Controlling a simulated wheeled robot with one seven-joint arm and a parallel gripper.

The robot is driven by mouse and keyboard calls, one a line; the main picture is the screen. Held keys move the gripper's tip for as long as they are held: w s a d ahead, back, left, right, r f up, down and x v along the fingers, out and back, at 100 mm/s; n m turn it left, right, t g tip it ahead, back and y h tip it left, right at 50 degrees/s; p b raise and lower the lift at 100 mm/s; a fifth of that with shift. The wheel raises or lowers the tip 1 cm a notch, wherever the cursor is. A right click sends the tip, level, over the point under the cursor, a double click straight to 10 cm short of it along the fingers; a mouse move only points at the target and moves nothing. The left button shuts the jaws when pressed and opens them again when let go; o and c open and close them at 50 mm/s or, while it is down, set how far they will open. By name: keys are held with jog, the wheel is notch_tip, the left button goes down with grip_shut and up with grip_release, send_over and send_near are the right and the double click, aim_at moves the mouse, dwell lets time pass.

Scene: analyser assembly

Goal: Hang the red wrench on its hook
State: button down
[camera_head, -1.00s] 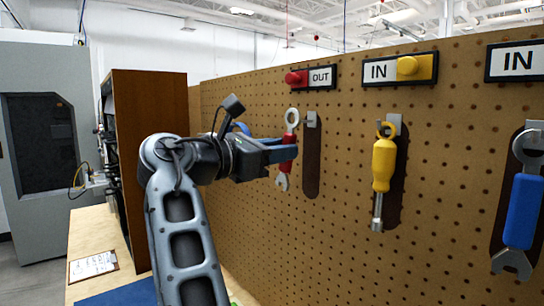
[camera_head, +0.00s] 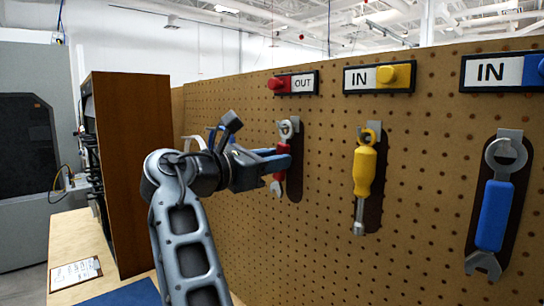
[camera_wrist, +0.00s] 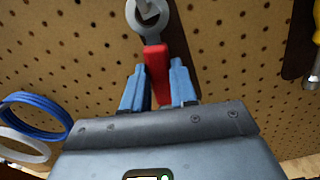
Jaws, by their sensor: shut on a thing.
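The red wrench (camera_head: 279,175) is upright at the pegboard, in front of its dark outline, below the OUT sign. Its silver ring end (camera_head: 287,130) overlaps the metal hook (camera_head: 295,122) in the head view. In the wrist view, the wrench's red handle (camera_wrist: 157,70) rises between the blue fingers, and the hook's tip shows inside the ring (camera_wrist: 147,14). My gripper (camera_head: 284,160) is shut on the red handle; it also shows in the wrist view (camera_wrist: 160,85). Whether the ring rests on the hook I cannot tell.
A yellow tool (camera_head: 364,175) and a blue wrench (camera_head: 493,210) hang to the right on the pegboard (camera_head: 420,180). Blue and white rings (camera_wrist: 40,105) hang at left in the wrist view. A brown cabinet (camera_head: 135,170) stands left of my arm.

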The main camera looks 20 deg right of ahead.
dwell(0.4)
jog(key=c, duration=0.8)
grip_release()
jog(key=b+v, duration=0.1)
jog(key=v, duration=0.7)
